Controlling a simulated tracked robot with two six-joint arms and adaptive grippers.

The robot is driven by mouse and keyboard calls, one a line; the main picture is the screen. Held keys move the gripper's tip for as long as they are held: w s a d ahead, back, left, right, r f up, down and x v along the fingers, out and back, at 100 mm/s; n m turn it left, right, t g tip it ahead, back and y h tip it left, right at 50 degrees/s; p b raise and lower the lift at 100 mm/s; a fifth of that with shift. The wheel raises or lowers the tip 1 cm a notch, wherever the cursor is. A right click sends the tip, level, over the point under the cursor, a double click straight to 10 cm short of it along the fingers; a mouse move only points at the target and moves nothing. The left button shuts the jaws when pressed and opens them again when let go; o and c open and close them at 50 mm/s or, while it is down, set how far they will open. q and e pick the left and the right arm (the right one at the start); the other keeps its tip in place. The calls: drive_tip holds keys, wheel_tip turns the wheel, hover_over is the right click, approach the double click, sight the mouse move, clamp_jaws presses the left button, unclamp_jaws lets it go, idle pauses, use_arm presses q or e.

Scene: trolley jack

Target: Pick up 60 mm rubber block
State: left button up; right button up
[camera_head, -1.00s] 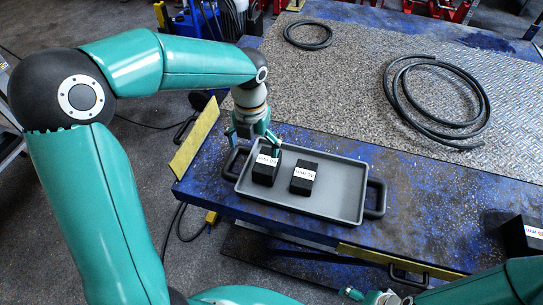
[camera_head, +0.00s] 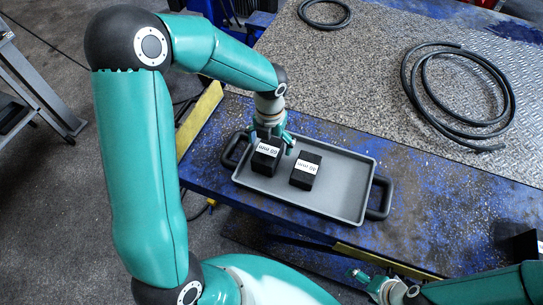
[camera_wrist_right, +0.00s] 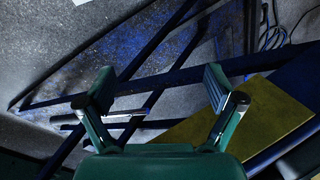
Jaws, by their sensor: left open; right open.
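The 60 mm rubber block (camera_head: 265,159) is a black block with a white label, standing in the left part of a grey tray (camera_head: 343,205). A lower black block with a white label (camera_head: 305,171) stands to its right, apart from it. My left gripper (camera_head: 271,142) is open and points down at the far top edge of the 60 mm block, a finger showing on either side. Whether it touches the block I cannot tell. My right gripper (camera_head: 366,281) is at the bottom of the head view; the right wrist view shows its jaws (camera_wrist_right: 160,88) apart and empty.
The tray has dark handles and lies on a worn blue bench (camera_head: 420,205). A coiled black hose (camera_head: 410,85) and a smaller ring (camera_head: 324,12) lie on the metal plate behind. Another black block (camera_head: 525,245) is partly seen at right. The tray's right part is clear.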

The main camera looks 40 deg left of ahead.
sight(268, 149)
use_arm(q)
drive_tip(key=shift+a+f, duration=0.2)
drive_tip(key=shift+f, duration=1.4)
drive_tip(key=shift+a+f, duration=0.15)
drive_tip(key=shift+f, duration=1.4)
drive_tip(key=c, duration=1.7)
drive_tip(key=shift+r, duration=0.1)
